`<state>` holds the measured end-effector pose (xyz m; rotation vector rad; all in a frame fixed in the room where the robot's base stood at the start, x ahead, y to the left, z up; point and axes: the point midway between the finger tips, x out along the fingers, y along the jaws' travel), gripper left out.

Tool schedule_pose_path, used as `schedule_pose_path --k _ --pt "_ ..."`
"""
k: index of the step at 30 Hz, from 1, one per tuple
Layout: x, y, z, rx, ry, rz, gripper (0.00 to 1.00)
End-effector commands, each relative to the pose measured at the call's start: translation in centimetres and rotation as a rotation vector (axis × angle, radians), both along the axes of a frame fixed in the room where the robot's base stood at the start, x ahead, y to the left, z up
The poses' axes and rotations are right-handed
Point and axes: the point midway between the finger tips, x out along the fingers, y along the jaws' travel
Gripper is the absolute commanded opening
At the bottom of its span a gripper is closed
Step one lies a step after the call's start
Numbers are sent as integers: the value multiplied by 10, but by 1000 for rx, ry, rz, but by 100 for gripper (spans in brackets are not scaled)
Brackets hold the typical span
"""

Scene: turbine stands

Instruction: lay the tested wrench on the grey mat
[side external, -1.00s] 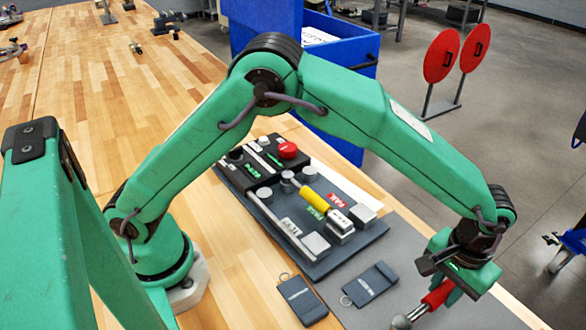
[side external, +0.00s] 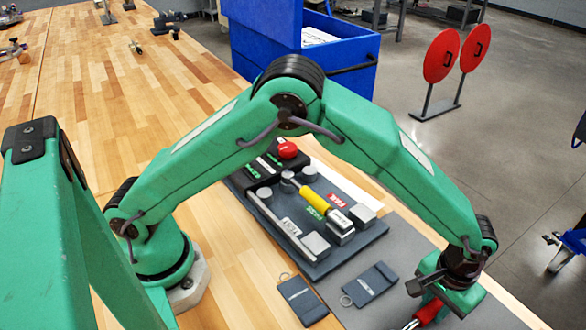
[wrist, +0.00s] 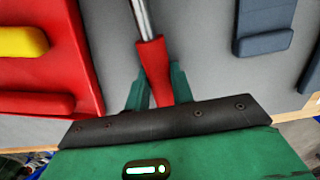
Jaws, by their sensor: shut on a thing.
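My gripper (side external: 432,304) is shut on the red handle of a wrench (side external: 428,312), low over the grey mat (side external: 412,236) at the lower right. In the wrist view the red handle (wrist: 152,62) stands between my fingers (wrist: 155,88), and its metal shaft runs up out of the picture over the mat (wrist: 195,55). The wrench's far end is cut off in both views. I cannot tell whether it touches the mat. A yellow-handled wrench (side external: 313,200) lies on the dark test stand (side external: 345,252), near the red FAIL and green PASS labels.
Two dark tags (side external: 370,283) with rings lie left of my gripper. A red holder (wrist: 78,50) with a yellow piece (wrist: 22,42) is at left in the wrist view. A blue bin (side external: 340,85) stands behind the bench.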

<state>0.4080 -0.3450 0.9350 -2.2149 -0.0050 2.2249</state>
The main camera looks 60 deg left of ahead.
Motion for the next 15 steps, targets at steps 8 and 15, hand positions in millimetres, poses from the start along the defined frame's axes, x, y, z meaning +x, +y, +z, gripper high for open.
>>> schedule_pose_path --k 8,15 --pt "0 0 0 -1 -1 0 0" --pt "0 0 -3 -1 -1 0 0"
